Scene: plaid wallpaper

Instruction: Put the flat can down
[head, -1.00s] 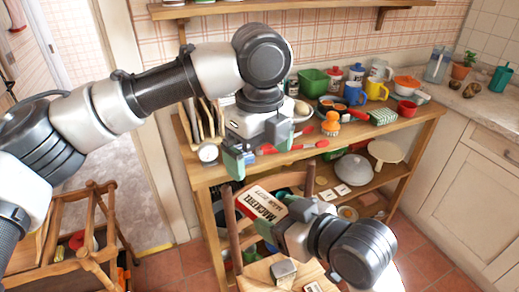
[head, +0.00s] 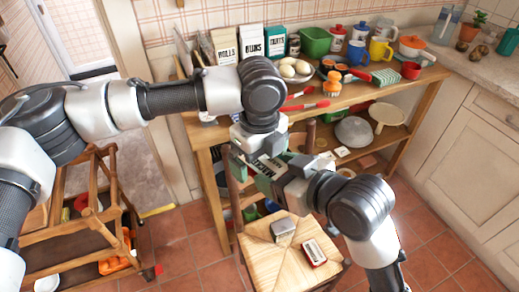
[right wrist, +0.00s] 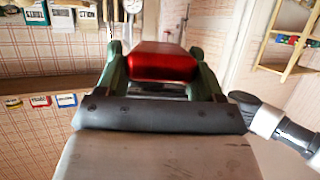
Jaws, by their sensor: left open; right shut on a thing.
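The flat can (head: 268,168) is partly hidden between my two hands in the head view, with a strip of white label and dark lettering showing. Its red side (right wrist: 160,63) shows in the right wrist view between green fingers. My right gripper (head: 274,173) is shut on it and holds it in the air above the wooden chair (head: 262,262). My left gripper (head: 242,160) is open, close to the can's left end; I cannot tell whether it touches.
A grey tin (head: 283,228) and a small red-and-white tin (head: 313,252) lie on the chair seat. The wooden shelf unit (head: 420,88) behind is crowded on top with canisters, mugs and eggs. A wooden rack (head: 75,228) stands at left.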

